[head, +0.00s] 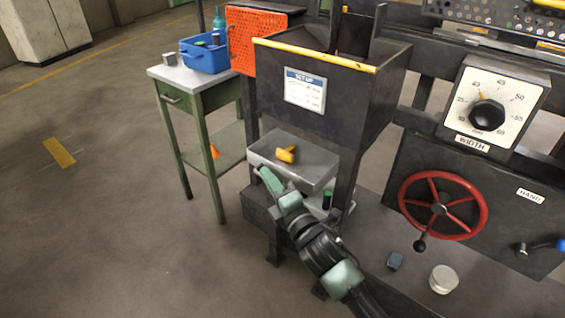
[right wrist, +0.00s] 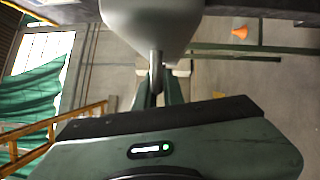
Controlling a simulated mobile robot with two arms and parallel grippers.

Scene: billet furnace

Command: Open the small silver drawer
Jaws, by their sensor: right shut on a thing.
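The small silver drawer (head: 318,173) is a grey metal tray under the dark hopper, with its inside visible from above. A yellow object (head: 286,154) lies in it. My right gripper (head: 270,183) is at the drawer's near left side. In the right wrist view, the gripper (right wrist: 157,98) is shut on a short metal handle (right wrist: 156,65) that stands out from a smooth grey surface (right wrist: 150,22), which looks like the drawer. The exact contact is partly hidden in the head view. My left gripper is not in view.
A green table (head: 205,98) with a blue bin (head: 206,57) stands to the left. The hopper (head: 325,90) is close above the drawer. The floor at left is open.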

